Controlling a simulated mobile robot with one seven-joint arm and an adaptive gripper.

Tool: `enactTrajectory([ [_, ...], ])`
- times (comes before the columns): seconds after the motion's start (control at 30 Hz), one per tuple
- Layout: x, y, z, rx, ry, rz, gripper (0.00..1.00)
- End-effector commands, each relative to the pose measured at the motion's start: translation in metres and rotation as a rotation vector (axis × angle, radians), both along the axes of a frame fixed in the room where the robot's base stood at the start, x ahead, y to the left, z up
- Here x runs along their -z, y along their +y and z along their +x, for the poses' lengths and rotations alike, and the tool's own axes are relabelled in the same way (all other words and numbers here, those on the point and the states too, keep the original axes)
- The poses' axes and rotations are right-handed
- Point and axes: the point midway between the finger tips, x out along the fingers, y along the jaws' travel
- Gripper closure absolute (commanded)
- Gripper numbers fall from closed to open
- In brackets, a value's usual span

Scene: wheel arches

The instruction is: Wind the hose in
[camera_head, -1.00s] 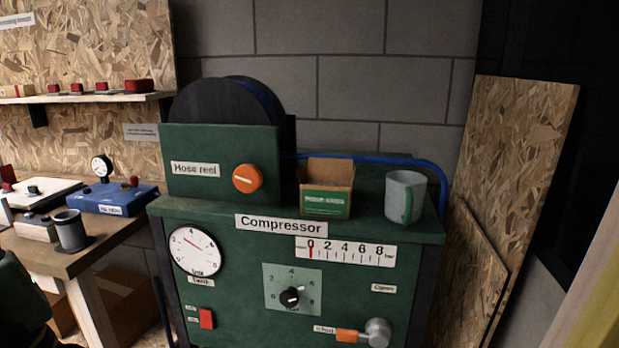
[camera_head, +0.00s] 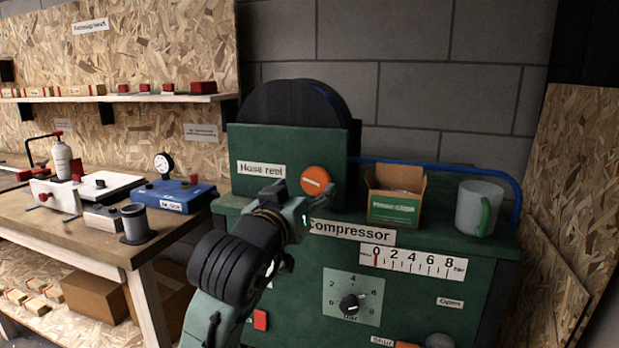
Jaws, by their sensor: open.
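The hose reel (camera_head: 285,155) is a green box with a dark round drum on top, standing on the left of the green compressor (camera_head: 460,312). An orange round knob (camera_head: 316,181) sits on its front, right of the "Hose reel" label. The blue hose (camera_head: 450,168) runs right from behind the reel and bends down at the compressor's right end. My gripper (camera_head: 300,212) is open and empty, just below and left of the orange knob, apart from it as far as I can tell.
An open box of hose clips (camera_head: 396,200) and a grey mug with a green handle (camera_head: 478,208) stand on the compressor top, right of the knob. A workbench (camera_head: 60,235) with tools is at the left. Chipboard sheets (camera_head: 575,180) lean at the right.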

Motion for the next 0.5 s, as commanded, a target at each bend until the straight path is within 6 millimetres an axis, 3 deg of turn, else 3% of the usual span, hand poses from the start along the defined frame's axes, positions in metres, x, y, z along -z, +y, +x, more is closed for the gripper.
enactTrajectory([
  [0.3, -0.003, -0.017, 0.055, -0.001, -0.001, 0.000, 0.31],
  [0.5, -0.001, -0.022, 0.070, -0.001, -0.003, 0.000, 0.31],
])
